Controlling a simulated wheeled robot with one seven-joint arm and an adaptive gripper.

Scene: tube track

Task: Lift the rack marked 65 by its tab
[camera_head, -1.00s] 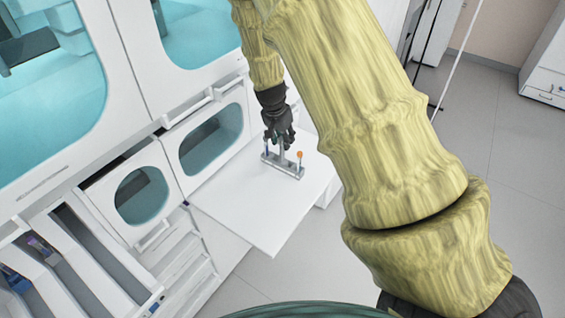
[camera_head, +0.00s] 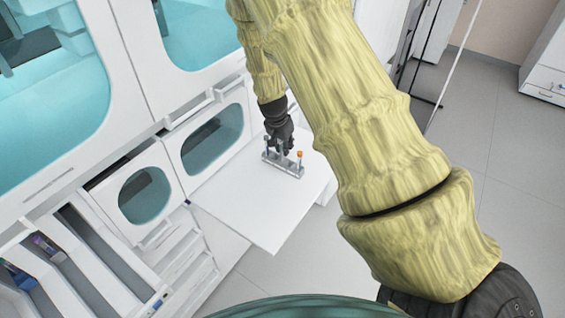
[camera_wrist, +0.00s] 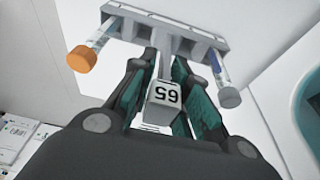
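The rack (camera_head: 284,168) is a grey bar standing on the white shelf (camera_head: 255,215); the bar also shows in the wrist view (camera_wrist: 170,32). It holds a tube with an orange cap (camera_wrist: 81,59) at one end and a tube with a grey cap (camera_wrist: 230,97) at the other. Its upright tab (camera_wrist: 163,102) carries the number 65, upside down in the wrist view. My gripper (camera_wrist: 167,68) is open, with a finger on either side of the tab and its stem. Contact of the pads with the tab cannot be made out.
White cabinets with teal windows (camera_head: 212,138) stand left of the shelf. Open slots with small items (camera_head: 45,245) lie at the lower left. The shelf's front part is clear, and its front edge drops to the grey floor (camera_head: 500,160).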

